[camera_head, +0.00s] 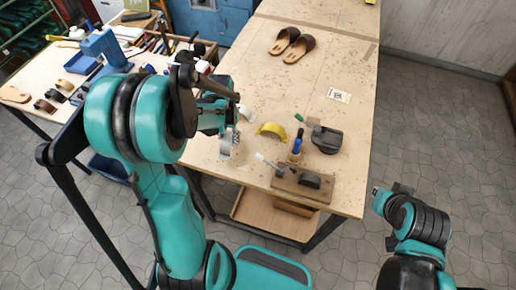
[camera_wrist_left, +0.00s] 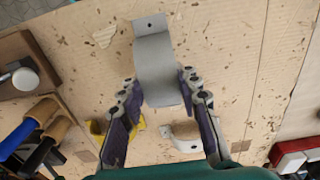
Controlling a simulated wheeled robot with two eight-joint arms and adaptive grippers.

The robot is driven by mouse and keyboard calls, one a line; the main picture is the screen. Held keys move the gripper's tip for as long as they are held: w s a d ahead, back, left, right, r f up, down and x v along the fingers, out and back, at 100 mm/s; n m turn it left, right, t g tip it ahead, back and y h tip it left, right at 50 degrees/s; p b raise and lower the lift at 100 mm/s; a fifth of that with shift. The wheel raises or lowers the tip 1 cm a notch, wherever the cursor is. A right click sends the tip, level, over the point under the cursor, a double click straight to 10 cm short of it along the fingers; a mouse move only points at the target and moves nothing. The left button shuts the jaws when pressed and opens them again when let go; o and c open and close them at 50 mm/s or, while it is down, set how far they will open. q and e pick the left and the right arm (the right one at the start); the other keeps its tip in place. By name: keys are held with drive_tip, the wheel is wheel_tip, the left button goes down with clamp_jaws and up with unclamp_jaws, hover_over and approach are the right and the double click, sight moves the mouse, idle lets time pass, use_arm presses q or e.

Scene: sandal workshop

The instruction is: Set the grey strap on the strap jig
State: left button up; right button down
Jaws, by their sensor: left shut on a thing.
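The grey strap (camera_wrist_left: 157,70) is a bent band with a hole near its far end. My left gripper (camera_wrist_left: 163,103) is shut on it, with a finger at each side. In the head view the grey strap (camera_head: 225,146) shows below my left gripper (camera_head: 222,128), over the table's left edge area. What looks like the strap jig, a wooden board (camera_head: 285,183) with a dark rounded block, lies at the table's near edge, right of the strap and apart from it. My right gripper (camera_head: 383,198) is off the table's right side; its fingers are unclear.
A yellow strap (camera_head: 271,129) and a pale strap (camera_wrist_left: 183,137) lie near my left gripper. A blue-handled tool (camera_head: 296,146) and a black device (camera_head: 327,138) stand behind the board. Sandals (camera_head: 291,45) lie far back. The table's middle is mostly clear.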

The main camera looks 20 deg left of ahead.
use_arm(q)
drive_tip(key=d, duration=1)
drive_tip(key=shift+w, duration=0.3)
wheel_tip(320, 180, down, 4)
drive_tip(key=shift+r+b, duration=0.15)
drive_tip(key=shift+b, duration=0.25)
drive_tip(key=shift+a, duration=0.1)
drive_tip(key=o, duration=0.9)
